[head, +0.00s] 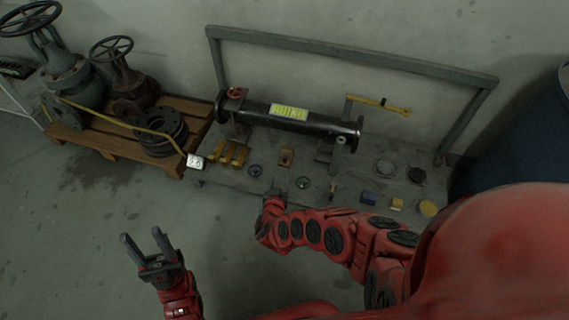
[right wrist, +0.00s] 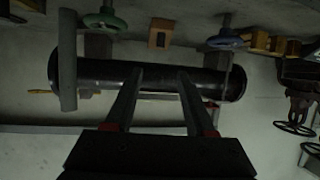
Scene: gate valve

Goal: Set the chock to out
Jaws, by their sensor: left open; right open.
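A small orange-brown block with a dark opening (head: 287,158) sits on the grey bench in front of the black pipe; it also shows in the right wrist view (right wrist: 161,33). Several yellow wedge-like blocks (head: 230,154) stand to its left, partly seen in the right wrist view (right wrist: 270,43). I cannot tell for sure which one is the chock. My right gripper (right wrist: 160,73) is open and empty, its fingers in front of the black pipe (right wrist: 155,80); in the head view it is small and dark at the bench's front. My left gripper (head: 147,238) is open and empty over the floor.
The bench (head: 240,178) carries a blue handwheel (head: 256,170), a green handwheel (head: 303,182) and several small blocks and discs at right. A grey rail frame (head: 350,58) rises behind. A pallet (head: 150,155) with valves stands left, a dark blue drum (head: 520,140) right.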

